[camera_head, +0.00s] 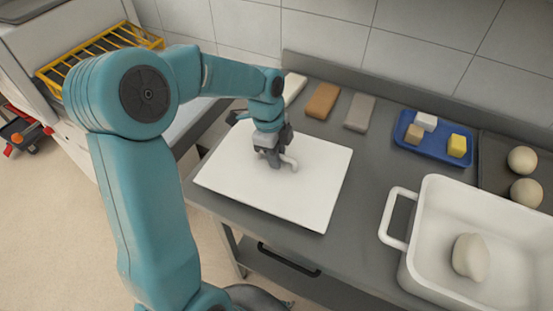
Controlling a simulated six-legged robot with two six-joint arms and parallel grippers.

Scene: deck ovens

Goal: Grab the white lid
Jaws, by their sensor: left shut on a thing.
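The white lid (315,190) is a flat, rectangular white panel lying over the grey counter at its left end. A small pale handle (291,163) stands near its middle. My left gripper (277,163) comes down on the lid from above and is shut on this handle, hiding part of it. The lid looks flat; I cannot tell whether it touches the counter all along. My right gripper is not in view.
A white bin (415,270) with a side handle stands at the right, with a pale dough piece (470,257) inside. A blue tray (435,145) holds small cubes. Blocks (322,101) lie along the wall. A dark tray (490,160) holds dough balls. A yellow rack (95,52) is at far left.

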